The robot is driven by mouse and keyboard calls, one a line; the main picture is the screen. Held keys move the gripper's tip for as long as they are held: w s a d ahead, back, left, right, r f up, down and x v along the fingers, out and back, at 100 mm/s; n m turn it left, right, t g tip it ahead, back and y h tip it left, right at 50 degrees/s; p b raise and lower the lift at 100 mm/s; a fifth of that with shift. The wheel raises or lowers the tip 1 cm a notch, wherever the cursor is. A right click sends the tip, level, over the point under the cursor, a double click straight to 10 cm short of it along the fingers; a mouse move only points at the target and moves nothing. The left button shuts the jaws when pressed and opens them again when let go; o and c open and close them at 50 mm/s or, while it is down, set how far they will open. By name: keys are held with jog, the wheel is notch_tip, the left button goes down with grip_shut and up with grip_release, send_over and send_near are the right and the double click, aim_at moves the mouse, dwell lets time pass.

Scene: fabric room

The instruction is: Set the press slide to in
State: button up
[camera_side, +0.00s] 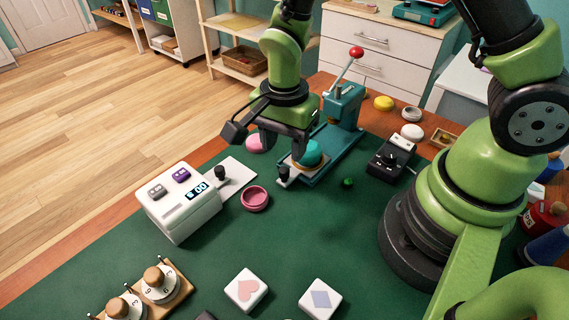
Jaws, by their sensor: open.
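The teal press (343,105) stands on the green mat, with a lever ending in a red ball (356,52). Its slide, with a small black knob (284,172), shows at the near left end of the press base. A teal round piece (313,154) sits in a tan ring just behind the knob. My gripper (285,149) is open and points down over the near left end of the press, close to the knob and the round piece. Whether a finger touches either is unclear. My gripper hides part of the press base.
A white box with a display (190,208) and a plate with a black knob (232,178) stand to the left. A pink dish (255,205) lies between. A black control box (388,158) is right of the press. Two white tiles (246,291) lie in front. The mat's middle is clear.

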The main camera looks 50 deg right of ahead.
aim_at(285, 169)
notch_tip(285, 169, down, 6)
jog(key=shift+r, duration=0.1)
jog(key=shift+c, duration=0.4)
